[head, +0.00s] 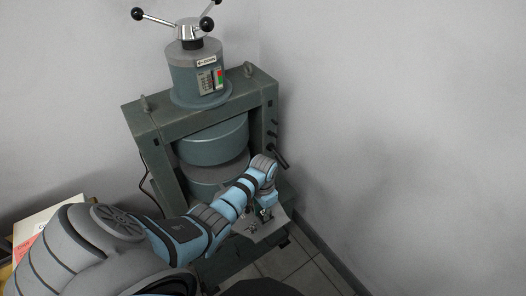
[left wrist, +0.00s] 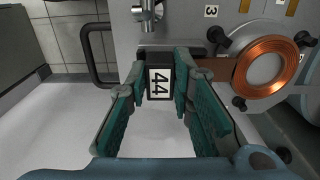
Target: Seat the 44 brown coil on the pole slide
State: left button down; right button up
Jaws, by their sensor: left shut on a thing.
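My left gripper (left wrist: 160,88) is shut on a dark block with a white label reading 44 (left wrist: 159,84), seen end-on between its fingertips in the left wrist view. A copper-brown ring-shaped coil (left wrist: 241,76) with a pale round centre (left wrist: 264,69) shows just right of the fingers. I cannot tell whether the block and this coil are joined. In the head view my left gripper (head: 265,213) is low at the front right of the big grey-green magnet frame (head: 153,120); what it holds is too small to make out. The pole slide cannot be told apart clearly.
A pale shelf (head: 270,230) lies below the gripper, with small metal parts on it. A black handle (left wrist: 92,55) and a grey panel numbered 3 (left wrist: 211,11) stand beyond the fingers. Walls close in behind.

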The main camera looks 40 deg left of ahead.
pick_arm(q)
jog(key=c, duration=1.3)
grip_release()
jog(key=shift+c, duration=0.2)
notch_tip(320, 180, up, 12)
